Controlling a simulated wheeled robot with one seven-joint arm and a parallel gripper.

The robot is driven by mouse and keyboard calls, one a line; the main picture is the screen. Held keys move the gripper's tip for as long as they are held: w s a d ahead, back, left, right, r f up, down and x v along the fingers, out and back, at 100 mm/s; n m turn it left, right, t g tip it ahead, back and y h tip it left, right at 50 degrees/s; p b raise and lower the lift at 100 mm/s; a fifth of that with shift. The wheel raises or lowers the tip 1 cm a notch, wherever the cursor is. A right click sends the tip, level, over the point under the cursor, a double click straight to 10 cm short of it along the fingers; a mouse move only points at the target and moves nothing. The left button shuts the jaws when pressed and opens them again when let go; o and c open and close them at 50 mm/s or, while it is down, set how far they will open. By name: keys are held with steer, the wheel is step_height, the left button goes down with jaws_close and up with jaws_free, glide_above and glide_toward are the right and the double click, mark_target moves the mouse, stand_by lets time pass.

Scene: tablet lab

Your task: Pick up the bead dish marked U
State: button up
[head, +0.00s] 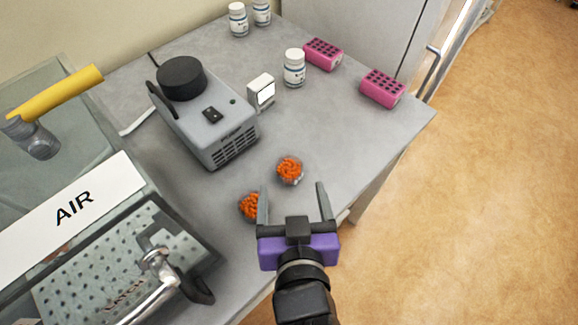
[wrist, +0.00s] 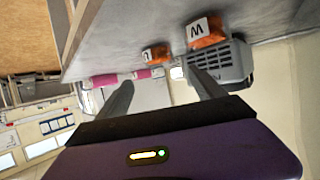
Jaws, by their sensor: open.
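Two small clear dishes of orange beads stand on the grey bench in the head view. The farther dish (head: 289,170) lies just ahead of my gripper (head: 291,190), roughly in line with the gap between the fingers. The nearer dish (head: 249,206) is beside the left finger, which partly hides it. In the wrist view, which looks upside down, the smaller orange dish (wrist: 155,53) carries a white label with a small letter, possibly U. The larger, closer dish (wrist: 205,36) has a label that looks like W or an inverted M. My gripper (wrist: 158,76) is open and empty.
A grey machine with a black knob (head: 212,125) stands to the left. A glass box marked AIR (head: 75,210) is at lower left. A white bottle (head: 294,68), a small white box (head: 261,92) and pink racks (head: 382,89) are behind. The bench right of the dishes is clear.

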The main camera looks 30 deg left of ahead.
mark_target(289, 170)
steer(key=x, duration=0.6)
steer(key=p+x, duration=0.1)
steer(key=x, duration=0.2)
steer(key=shift+a+f, duration=0.1)
steer(key=shift+f, duration=0.25)
steer(key=shift+c, duration=0.5)
steer(key=c, duration=1.4)
